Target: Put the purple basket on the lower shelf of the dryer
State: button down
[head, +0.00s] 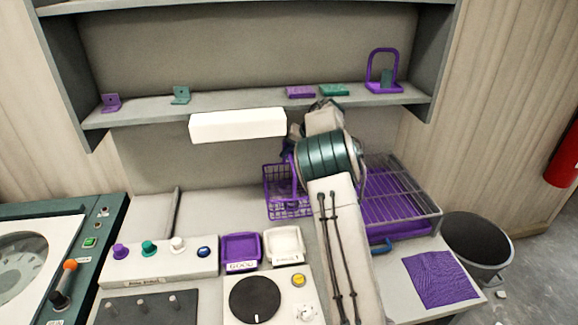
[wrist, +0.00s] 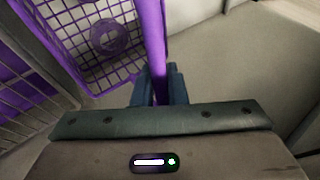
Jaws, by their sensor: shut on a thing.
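The purple basket (head: 288,202) is an open wire basket with a tall handle. In the head view it is left of my arm, which partly hides it. In the wrist view the basket (wrist: 75,18) is at the upper left, with a purple ring-shaped part inside it. My gripper (wrist: 158,88) is shut on its upright purple handle (wrist: 151,40). The fingers are mostly hidden in the head view. A grey wire rack (head: 415,192) with purple beneath it stands right of my arm, probably the dryer; its lower level is partly hidden.
A wall shelf (head: 240,102) with small purple and green items and a white box (head: 238,125) hang above. A control box (head: 160,262), purple tray (head: 241,247), white tray (head: 284,245) and round black plate (head: 254,299) stand in front. A purple cloth (head: 440,279) lies at right beside a bin (head: 477,244).

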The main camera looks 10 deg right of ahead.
jog(key=shift+f+p, duration=0.4)
jog(key=shift+f, duration=2.3)
jog(key=c, duration=1.6)
grip_release()
jog(key=shift+f, duration=0.15)
jog(key=shift+o, duration=0.7)
